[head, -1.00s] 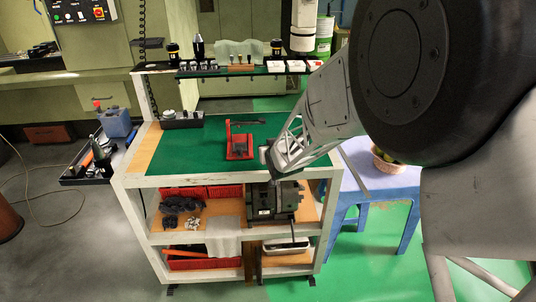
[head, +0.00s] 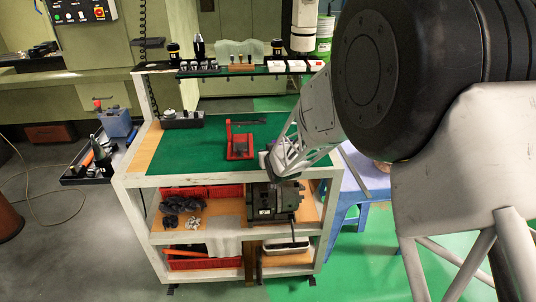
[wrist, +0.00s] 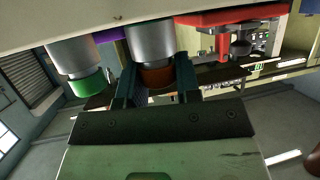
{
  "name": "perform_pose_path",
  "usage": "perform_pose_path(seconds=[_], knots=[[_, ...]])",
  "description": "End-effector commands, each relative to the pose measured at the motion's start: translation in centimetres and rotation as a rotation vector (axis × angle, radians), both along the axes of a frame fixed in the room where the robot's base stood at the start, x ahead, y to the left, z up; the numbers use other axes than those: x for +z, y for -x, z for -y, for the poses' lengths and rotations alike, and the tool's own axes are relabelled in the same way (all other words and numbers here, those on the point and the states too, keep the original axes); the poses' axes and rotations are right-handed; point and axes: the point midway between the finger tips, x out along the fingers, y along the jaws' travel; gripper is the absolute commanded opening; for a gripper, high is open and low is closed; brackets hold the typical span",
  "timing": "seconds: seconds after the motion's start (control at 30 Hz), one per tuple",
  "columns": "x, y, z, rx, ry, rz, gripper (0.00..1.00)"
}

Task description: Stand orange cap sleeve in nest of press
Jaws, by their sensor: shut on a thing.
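The orange cap sleeve (wrist: 150,42) is a grey metal cylinder with an orange-brown cap, seen upside down in the wrist view. My gripper (wrist: 155,77) has its two dark fingers on either side of the cap and is shut on it. The sleeve's far end is hidden behind a pale strip, so I cannot tell whether it touches the bench. The red press (head: 240,146) stands on the green cart top, just left of my gripper (head: 272,168) in the head view. It also shows in the wrist view (wrist: 222,18), upper right. Its nest is unclear.
A second metal sleeve with a green cap (wrist: 75,62) is close to the left of the held one, with something purple (wrist: 108,36) behind. A rack of small parts (head: 182,119) is at the cart's back left. The green top (head: 190,150) left of the press is clear.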

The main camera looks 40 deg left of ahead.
Motion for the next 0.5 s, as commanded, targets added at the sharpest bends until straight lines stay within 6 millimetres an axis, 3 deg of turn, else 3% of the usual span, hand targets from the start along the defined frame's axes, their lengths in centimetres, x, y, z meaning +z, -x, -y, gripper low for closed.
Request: perform_pose_path(seconds=[0.23,0.27,0.4,0.5], knots=[[-0.13,-0.01,-0.01,0.000,0.000,0.000,0.06],[-0.17,0.00,0.00,0.000,0.000,0.000,0.33],[-0.14,0.00,0.00,0.000,0.000,0.000,0.54],[-0.14,0.00,0.00,0.000,0.000,0.000,0.57]])
